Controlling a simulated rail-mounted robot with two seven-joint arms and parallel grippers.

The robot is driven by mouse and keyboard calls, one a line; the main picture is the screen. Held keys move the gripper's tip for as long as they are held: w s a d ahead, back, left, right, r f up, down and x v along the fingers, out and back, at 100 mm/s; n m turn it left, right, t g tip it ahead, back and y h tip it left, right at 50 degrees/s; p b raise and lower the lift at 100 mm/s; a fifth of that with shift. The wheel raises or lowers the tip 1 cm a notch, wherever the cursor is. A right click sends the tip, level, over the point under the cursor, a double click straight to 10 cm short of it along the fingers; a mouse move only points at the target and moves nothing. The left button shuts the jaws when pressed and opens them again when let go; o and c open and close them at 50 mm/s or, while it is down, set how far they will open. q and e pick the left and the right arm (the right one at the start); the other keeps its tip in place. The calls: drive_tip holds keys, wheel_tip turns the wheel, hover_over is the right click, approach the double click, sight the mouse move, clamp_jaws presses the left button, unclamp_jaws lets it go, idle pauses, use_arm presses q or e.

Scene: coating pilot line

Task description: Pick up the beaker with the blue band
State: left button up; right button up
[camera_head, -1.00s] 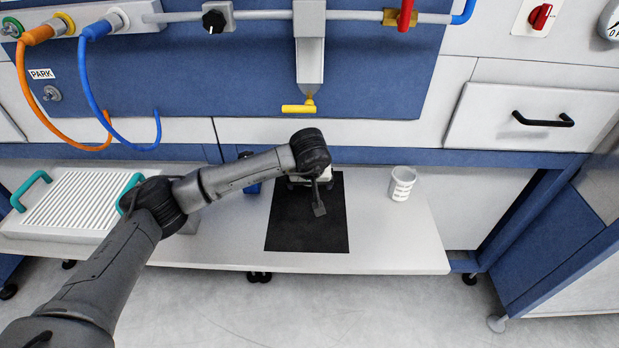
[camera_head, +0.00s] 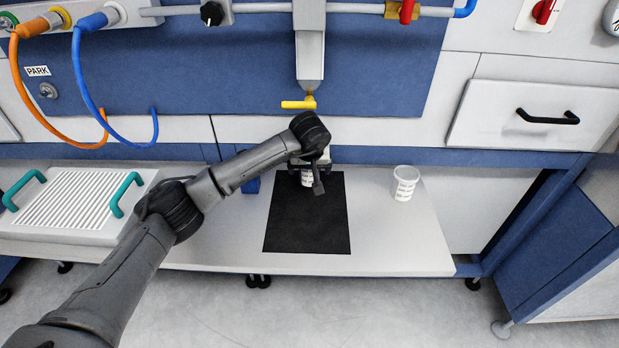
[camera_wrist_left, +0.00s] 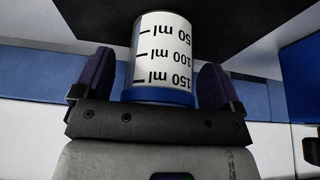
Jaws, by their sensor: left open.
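The beaker with the blue band (camera_wrist_left: 163,55) is white with black volume marks, and the blue band runs around its lower end in the left wrist view. It stands between the two dark fingers of my left gripper (camera_wrist_left: 157,66), which is open, with a gap visible on both sides. In the head view, part of this beaker (camera_head: 307,179) shows at the back of the black mat (camera_head: 300,225), mostly hidden by my left gripper (camera_head: 314,174). My right gripper is not in view.
Another white beaker (camera_head: 405,182) stands on the bench (camera_head: 395,235) to the right of the mat. A ribbed white plate with teal handles (camera_head: 70,199) lies at the left. A blue item (camera_head: 251,185) is partly hidden behind my arm. The bench front is clear.

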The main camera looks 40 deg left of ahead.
use_arm(q)
drive_tip(key=shift+c, duration=0.2)
drive_tip(key=c, duration=0.9)
drive_tip(key=shift+c, duration=0.3)
drive_tip(key=shift+r, duration=0.15)
